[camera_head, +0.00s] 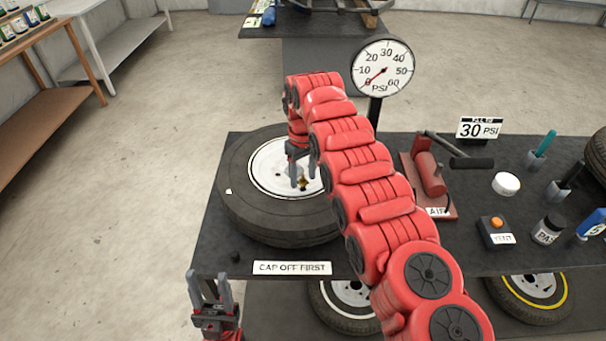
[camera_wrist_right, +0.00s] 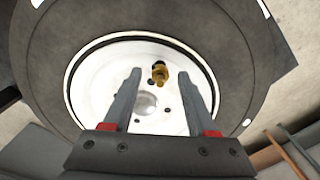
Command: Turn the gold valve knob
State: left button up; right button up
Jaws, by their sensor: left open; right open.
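The gold valve knob (camera_head: 303,184) stands on the white hub (camera_head: 268,172) of the tire (camera_head: 240,207) lying flat on the bench. In the right wrist view the knob (camera_wrist_right: 159,72) shows between and just beyond the fingertips, closer to the right finger. My right gripper (camera_head: 303,172) is open above the hub, its fingers on either side of the knob, with no clear contact. My left gripper (camera_head: 210,283) is open and empty at the bench's front left edge. A small black cap (camera_head: 235,256) lies on the bench near it.
A gauge (camera_head: 382,69) reads near 0 PSI behind my right arm. A red pump (camera_head: 429,174), a sign reading 30 PSI (camera_head: 479,128), an orange-button box (camera_head: 496,229) and a jar (camera_head: 548,229) stand to the right. A "CAP OFF FIRST" label (camera_head: 292,268) is at the front edge.

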aim_at(303, 175)
jog(key=shift+r, duration=0.1)
notch_tip(303, 175, up, 4)
jog(key=p, duration=0.2)
jog(key=shift+r+p, duration=0.2)
jog(key=shift+p, duration=0.15)
notch_tip(303, 175, up, 13)
jog(key=p, duration=1.3)
jog(key=shift+f, duration=0.15)
